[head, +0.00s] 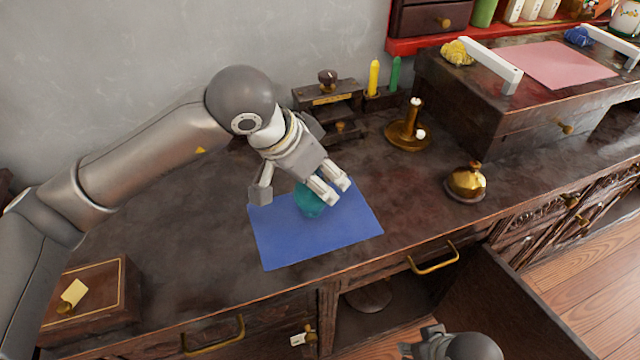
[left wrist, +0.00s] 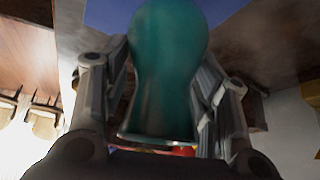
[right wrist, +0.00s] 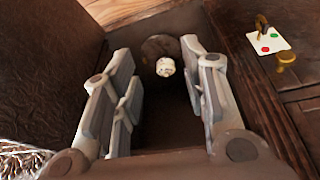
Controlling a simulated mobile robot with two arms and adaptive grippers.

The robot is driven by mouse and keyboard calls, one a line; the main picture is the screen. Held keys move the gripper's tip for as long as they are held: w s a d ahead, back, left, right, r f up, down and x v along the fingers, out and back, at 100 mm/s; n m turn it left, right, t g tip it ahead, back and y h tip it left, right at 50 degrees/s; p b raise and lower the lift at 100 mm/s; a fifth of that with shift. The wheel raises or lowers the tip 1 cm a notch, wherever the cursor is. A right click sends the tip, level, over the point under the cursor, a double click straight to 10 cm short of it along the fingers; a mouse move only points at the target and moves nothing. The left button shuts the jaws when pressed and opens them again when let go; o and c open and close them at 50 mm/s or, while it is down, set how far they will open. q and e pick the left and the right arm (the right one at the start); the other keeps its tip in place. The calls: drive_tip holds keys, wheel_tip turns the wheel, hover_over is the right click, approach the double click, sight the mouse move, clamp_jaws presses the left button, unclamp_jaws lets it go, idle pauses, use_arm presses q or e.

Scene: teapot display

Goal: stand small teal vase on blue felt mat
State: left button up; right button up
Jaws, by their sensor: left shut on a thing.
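The small teal vase (head: 309,201) is at the blue felt mat (head: 285,242), over its upper middle part. My left gripper (head: 328,188) is shut on the vase, which shows large between its fingers in the left wrist view (left wrist: 168,70). The gripper hides part of the vase in the head view. I cannot tell whether the vase touches the mat. My right gripper (right wrist: 160,100) is open and empty in the right wrist view, facing the open cabinet below the counter.
A brass bell (head: 466,182) and a brass candlestick (head: 408,130) stand right of the mat. A small dark stand (head: 327,100) is behind it. A wooden box (head: 92,298) is at the front left. An open cabinet door (head: 510,300) juts out at the front right.

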use_arm(q)
wheel_tip(320, 180, down, 2)
drive_tip(key=shift+f, duration=0.1)
drive_tip(key=shift+s, duration=0.1)
use_arm(e)
drive_tip(key=shift+s+r, duration=0.15)
drive_tip(key=shift+r, duration=0.35)
use_arm(q)
drive_tip(key=shift+f+b, duration=0.3)
drive_tip(key=shift+b, duration=0.15)
drive_tip(key=o, duration=1.2)
drive_tip(key=shift+r, duration=0.15)
drive_tip(key=shift+c, duration=0.2)
drive_tip(key=shift+r+p, duration=0.35)
drive_tip(key=shift+p, duration=0.2)
drive_tip(key=p+v, duration=0.1)
drive_tip(key=v, duration=1)
drive_tip(key=shift+s+a+r, duration=0.15)
drive_tip(key=shift+a+r, duration=0.05)
drive_tip(key=shift+r, duration=0.05)
use_arm(e)
drive_tip(key=x, duration=0.4)
drive_tip(key=shift+f, duration=0.4)
